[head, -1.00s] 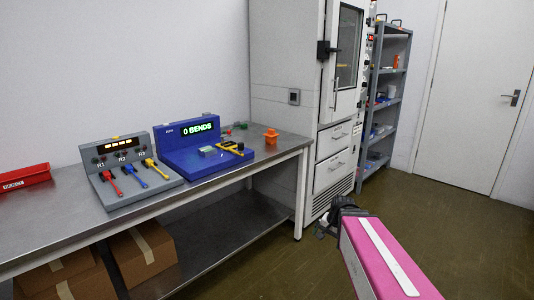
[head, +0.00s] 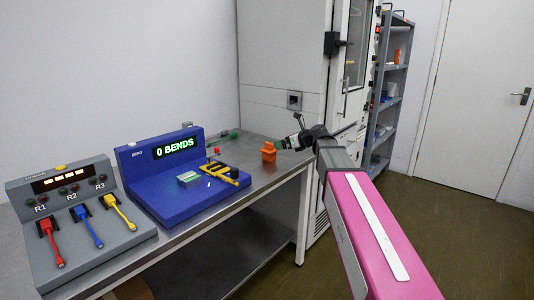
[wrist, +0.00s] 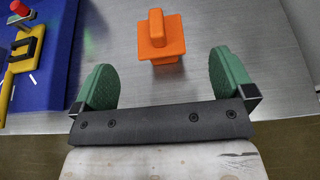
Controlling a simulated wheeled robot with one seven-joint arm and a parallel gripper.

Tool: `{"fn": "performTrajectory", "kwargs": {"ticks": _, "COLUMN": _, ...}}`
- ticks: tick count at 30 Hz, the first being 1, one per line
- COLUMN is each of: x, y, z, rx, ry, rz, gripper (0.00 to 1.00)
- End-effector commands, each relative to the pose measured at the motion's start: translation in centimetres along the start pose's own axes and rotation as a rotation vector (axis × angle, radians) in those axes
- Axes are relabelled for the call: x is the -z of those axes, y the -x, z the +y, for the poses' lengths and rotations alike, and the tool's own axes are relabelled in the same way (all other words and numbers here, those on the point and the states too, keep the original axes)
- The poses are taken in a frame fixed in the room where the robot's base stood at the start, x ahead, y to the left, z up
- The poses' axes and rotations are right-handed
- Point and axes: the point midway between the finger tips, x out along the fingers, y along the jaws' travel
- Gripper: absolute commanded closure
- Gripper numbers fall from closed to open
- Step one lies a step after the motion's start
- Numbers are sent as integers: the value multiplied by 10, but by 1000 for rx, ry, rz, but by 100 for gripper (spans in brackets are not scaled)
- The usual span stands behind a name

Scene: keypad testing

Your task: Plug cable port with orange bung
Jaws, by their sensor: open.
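The orange bung (head: 268,152) stands on the metal bench near its right end. In the wrist view the bung (wrist: 158,38) has a square flange and an upright grip tab. My gripper (head: 287,143) is just right of the bung in the head view. In the wrist view my gripper (wrist: 164,78) is open, its two green fingers apart with bare bench between them. The bung lies ahead of the fingertips, roughly centred, and is not held. The cable port (head: 294,100) appears as a small dark square opening in the side of the white test chamber.
The blue bend tester (head: 177,192) with a yellow fixture stands left of the bung. The chamber (head: 285,50) rises behind the bench (head: 250,182). Small red and green parts lie behind the tester.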

Motion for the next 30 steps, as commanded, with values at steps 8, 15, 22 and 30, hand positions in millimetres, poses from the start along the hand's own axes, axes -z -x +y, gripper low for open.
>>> {"fn": "performTrajectory", "kwargs": {"ticks": 8, "x": 0, "y": -39, "z": -1, "rx": -2, "ry": 1, "rz": 2, "gripper": 0}}
{"fn": "performTrajectory", "kwargs": {"ticks": 15, "x": 2, "y": -56, "z": 1, "rx": 0, "ry": 2, "rz": 2, "gripper": 0}}
{"fn": "performTrajectory", "kwargs": {"ticks": 22, "x": 9, "y": -84, "z": 3, "rx": -1, "ry": 2, "rz": 3, "gripper": 0}}
{"fn": "performTrajectory", "kwargs": {"ticks": 30, "x": 9, "y": -104, "z": 4, "rx": -1, "ry": 3, "rz": 3, "gripper": 0}}
